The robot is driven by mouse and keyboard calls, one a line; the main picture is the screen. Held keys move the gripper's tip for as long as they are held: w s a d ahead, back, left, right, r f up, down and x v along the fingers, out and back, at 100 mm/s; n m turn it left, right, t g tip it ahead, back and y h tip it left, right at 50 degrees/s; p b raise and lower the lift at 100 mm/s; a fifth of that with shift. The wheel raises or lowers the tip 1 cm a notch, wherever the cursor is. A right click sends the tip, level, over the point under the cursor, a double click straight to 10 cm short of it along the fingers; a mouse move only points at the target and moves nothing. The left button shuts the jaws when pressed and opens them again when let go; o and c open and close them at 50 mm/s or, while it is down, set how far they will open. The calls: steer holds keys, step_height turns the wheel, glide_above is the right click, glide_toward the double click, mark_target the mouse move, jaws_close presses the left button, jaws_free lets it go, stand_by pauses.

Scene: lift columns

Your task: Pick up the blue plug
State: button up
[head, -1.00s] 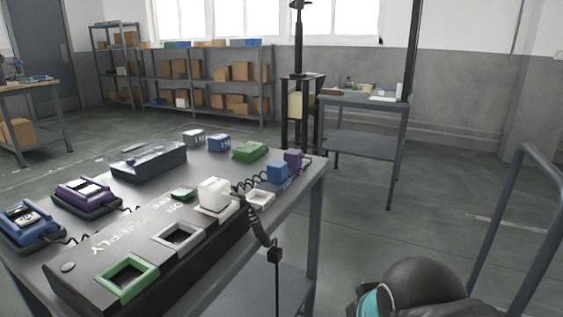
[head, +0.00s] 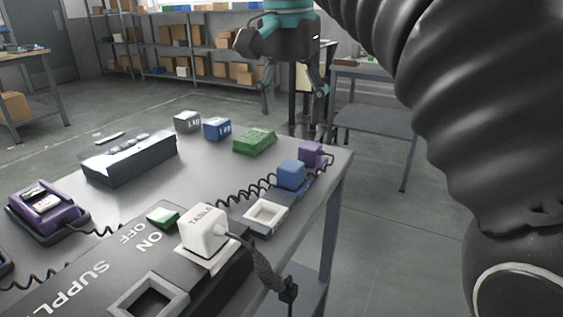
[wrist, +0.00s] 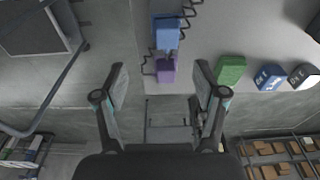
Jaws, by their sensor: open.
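My gripper (head: 295,92) hangs in the air beyond the table's far right corner, fingers apart and empty. In the wrist view my gripper (wrist: 160,82) has its fingers spread wide, with the purple plug showing between them.
A white plug (head: 203,232) sits in the black supply box (head: 105,262). An empty white socket frame (head: 265,217) lies near the blue plug. A green block (head: 254,142) and two labelled weights (head: 217,128) stand farther back. A second table (head: 372,116) stands behind.

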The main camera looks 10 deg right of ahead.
mark_target(290, 166)
steer(key=f, duration=0.2)
steer(key=w+f, duration=0.1)
steer(key=f, duration=0.4)
steer(key=shift+w+d+f+b, duration=0.15)
steer(key=shift+d+f+b, duration=0.1)
steer(key=shift+b, duration=0.1)
steer(key=shift+w+a+f+b, duration=0.1)
steer(key=shift+w+f, duration=0.1)
steer(key=shift+f, duration=0.75)
steer(key=shift+w+f+b, duration=0.15)
steer(key=shift+w+f, duration=0.05)
steer(key=shift+f, duration=0.75)
steer(key=shift+w+a+f+b, duration=0.1)
steer(key=shift+w+f, duration=0.1)
steer(key=shift+f, duration=0.75)
steer(key=c, duration=1.3)
steer(key=shift+o, duration=0.2)
steer(key=shift+r, duration=0.15)
